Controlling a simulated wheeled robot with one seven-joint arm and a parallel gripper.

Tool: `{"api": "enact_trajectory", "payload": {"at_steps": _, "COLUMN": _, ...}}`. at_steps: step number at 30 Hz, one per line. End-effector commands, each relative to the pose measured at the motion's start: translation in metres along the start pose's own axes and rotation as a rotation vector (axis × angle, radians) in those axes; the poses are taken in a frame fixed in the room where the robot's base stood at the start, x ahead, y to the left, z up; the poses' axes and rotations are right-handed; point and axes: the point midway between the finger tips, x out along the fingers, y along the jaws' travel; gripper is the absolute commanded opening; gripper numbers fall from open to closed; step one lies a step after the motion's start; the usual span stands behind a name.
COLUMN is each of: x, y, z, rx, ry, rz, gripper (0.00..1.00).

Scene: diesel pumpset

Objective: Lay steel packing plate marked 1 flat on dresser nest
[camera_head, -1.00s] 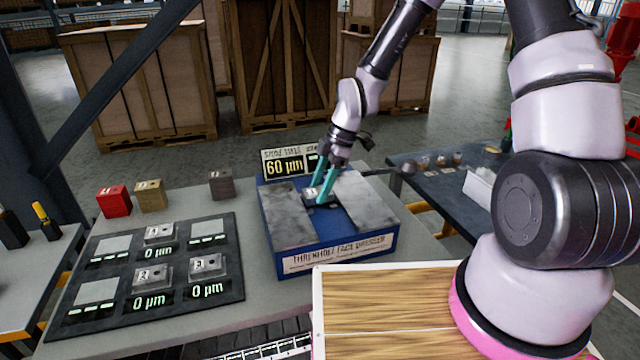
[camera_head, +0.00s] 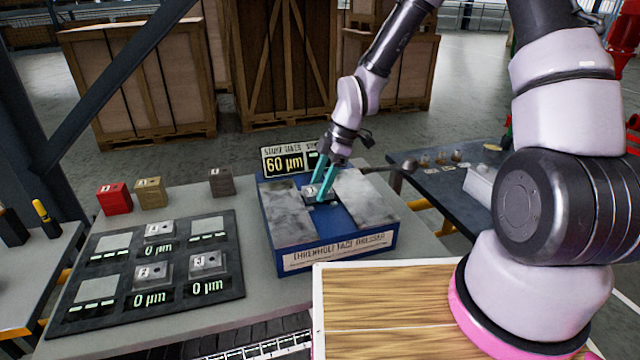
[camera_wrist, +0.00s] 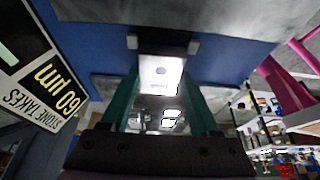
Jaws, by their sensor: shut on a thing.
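The steel packing plate marked 1 (camera_head: 314,193) is a small grey block with a white label, held at the dresser. My gripper (camera_head: 324,186), with teal fingers, is shut on it from above. In the wrist view the plate (camera_wrist: 165,75) sits between the two teal fingers (camera_wrist: 165,105). The dresser (camera_head: 336,258) is a blue box with two grey slabs on top and a blue channel between them. The plate is over this channel, close to its surface; I cannot tell whether it touches. The fingers partly hide the nest beneath it.
A display (camera_head: 284,164) reading 60 µm stands behind the dresser. A dark board (camera_head: 190,300) to the left holds several plates and pale pads. Red (camera_head: 114,199), tan (camera_head: 150,193) and dark (camera_head: 221,182) blocks stand behind it. A wooden-topped surface (camera_head: 390,310) lies in front.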

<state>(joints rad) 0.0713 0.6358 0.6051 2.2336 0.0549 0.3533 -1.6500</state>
Motion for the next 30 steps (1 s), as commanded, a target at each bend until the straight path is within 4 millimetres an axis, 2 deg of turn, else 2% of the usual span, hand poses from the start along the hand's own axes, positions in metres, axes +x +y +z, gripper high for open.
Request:
{"api": "enact_trajectory", "payload": {"at_steps": 13, "x": 0.011, "y": 0.000, "z": 0.004, "rx": 0.000, "ry": 0.000, "rz": 0.000, "gripper": 0.00}}
{"api": "enact_trajectory", "payload": {"at_steps": 14, "x": 0.011, "y": 0.000, "z": 0.004, "rx": 0.000, "ry": 0.000, "rz": 0.000, "gripper": 0.74}}
{"api": "enact_trajectory", "payload": {"at_steps": 15, "x": 0.011, "y": 0.000, "z": 0.004, "rx": 0.000, "ry": 0.000, "rz": 0.000, "gripper": 0.89}}
{"api": "enact_trajectory", "payload": {"at_steps": 16, "x": 0.011, "y": 0.000, "z": 0.004, "rx": 0.000, "ry": 0.000, "rz": 0.000, "gripper": 0.97}}
{"api": "enact_trajectory", "payload": {"at_steps": 26, "x": 0.010, "y": 0.000, "z": 0.005, "rx": 0.001, "ry": 0.000, "rz": 0.000, "gripper": 0.97}}
{"api": "enact_trajectory", "payload": {"at_steps": 30, "x": -0.005, "y": 0.001, "z": 0.005, "rx": 0.001, "ry": 0.000, "rz": 0.004, "gripper": 0.97}}
